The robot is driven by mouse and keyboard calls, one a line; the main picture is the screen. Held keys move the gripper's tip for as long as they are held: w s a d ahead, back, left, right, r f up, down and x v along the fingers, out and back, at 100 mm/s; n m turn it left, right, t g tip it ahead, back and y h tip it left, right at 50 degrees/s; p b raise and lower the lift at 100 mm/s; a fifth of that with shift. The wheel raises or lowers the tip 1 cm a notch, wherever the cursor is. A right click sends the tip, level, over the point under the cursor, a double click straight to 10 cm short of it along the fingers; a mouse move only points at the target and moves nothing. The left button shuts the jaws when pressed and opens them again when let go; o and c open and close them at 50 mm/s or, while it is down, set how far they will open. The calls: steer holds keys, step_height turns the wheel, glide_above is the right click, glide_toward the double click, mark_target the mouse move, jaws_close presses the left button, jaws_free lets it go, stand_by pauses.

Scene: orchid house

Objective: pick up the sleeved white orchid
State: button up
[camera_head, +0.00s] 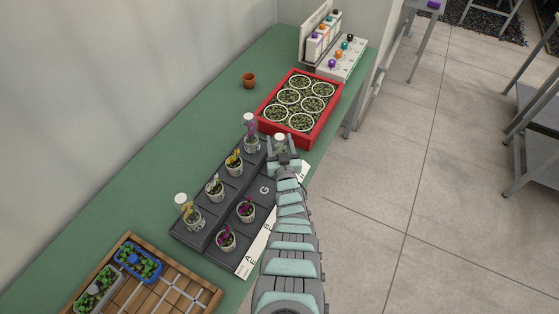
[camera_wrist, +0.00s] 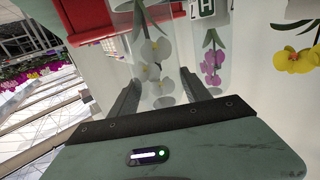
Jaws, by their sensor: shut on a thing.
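The sleeved white orchid (camera_wrist: 153,70) stands between my two fingers in the wrist view, its white blooms inside a clear sleeve. In the head view its sleeve top (camera_head: 279,140) shows just beyond my gripper (camera_head: 281,156), at the right far end of the dark rack. My gripper is shut on it. Its pot is mostly hidden by my gripper in the head view. I cannot tell whether it touches the rack.
The dark stepped rack (camera_head: 208,237) holds several other orchids, including a sleeved purple one (camera_head: 250,134) and a sleeved yellow one (camera_head: 187,212). A red crate (camera_head: 304,142) of round pots stands just behind. A terracotta pot (camera_head: 249,80) stands on the green bench (camera_head: 180,140).

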jaws_close()
steer(key=shift+r, duration=0.1)
stand_by(0.3)
